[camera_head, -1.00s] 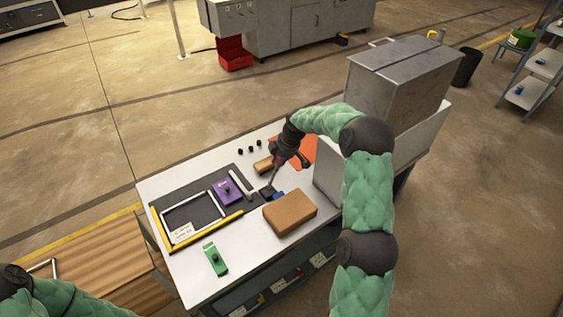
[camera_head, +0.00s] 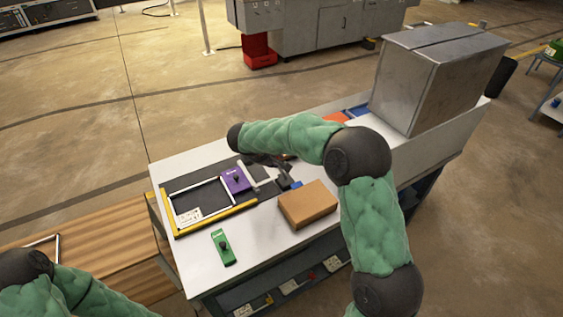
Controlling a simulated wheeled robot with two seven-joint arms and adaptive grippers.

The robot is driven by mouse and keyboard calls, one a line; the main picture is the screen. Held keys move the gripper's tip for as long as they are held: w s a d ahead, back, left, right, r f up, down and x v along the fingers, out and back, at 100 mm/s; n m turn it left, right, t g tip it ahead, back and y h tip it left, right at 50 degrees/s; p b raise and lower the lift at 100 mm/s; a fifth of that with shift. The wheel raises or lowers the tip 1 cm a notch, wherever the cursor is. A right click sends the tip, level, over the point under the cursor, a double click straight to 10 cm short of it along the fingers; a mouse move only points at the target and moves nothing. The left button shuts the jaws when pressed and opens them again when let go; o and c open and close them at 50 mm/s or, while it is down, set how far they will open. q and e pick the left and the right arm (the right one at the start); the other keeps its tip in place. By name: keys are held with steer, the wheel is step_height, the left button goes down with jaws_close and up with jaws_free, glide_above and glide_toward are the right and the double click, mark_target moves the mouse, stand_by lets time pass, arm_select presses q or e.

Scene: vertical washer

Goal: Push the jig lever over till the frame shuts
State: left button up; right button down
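The jig on the white table has a dark base with a yellow edge (camera_head: 222,219), a silver rectangular frame (camera_head: 173,205) and a purple block (camera_head: 236,181) at the frame's right side. A pale bar (camera_head: 246,174) stands right of the purple block, and a dark clamp part (camera_head: 285,181) with a blue piece (camera_head: 297,185) lies further right; which of these is the lever is hard to tell. My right gripper (camera_head: 266,161) is low over this area, mostly hidden under my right forearm, so its fingers cannot be read. My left arm shows at bottom left; its gripper is out of view.
A brown box (camera_head: 308,204) sits just right of the jig. A green block with a black knob (camera_head: 223,247) lies at the front. A large metal box (camera_head: 440,75) stands at the table's right end.

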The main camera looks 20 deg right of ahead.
steer(key=shift+a+f+h+b, duration=0.3)
steer(key=shift+a+h, duration=0.1)
steer(key=shift+a, duration=0.2)
steer(key=shift+s+a+f, duration=0.1)
steer(key=shift+a+f, duration=0.25)
steer(key=shift+a, duration=0.25)
steer(key=shift+f, duration=0.1)
steer(key=c, duration=0.9)
jaws_free()
steer(key=shift+c, duration=0.2)
steer(key=shift+r, duration=0.2)
steer(key=v, duration=1.1)
steer(key=shift+a+r, duration=0.25)
steer(key=shift+r, duration=0.05)
steer(key=shift+s, duration=0.1)
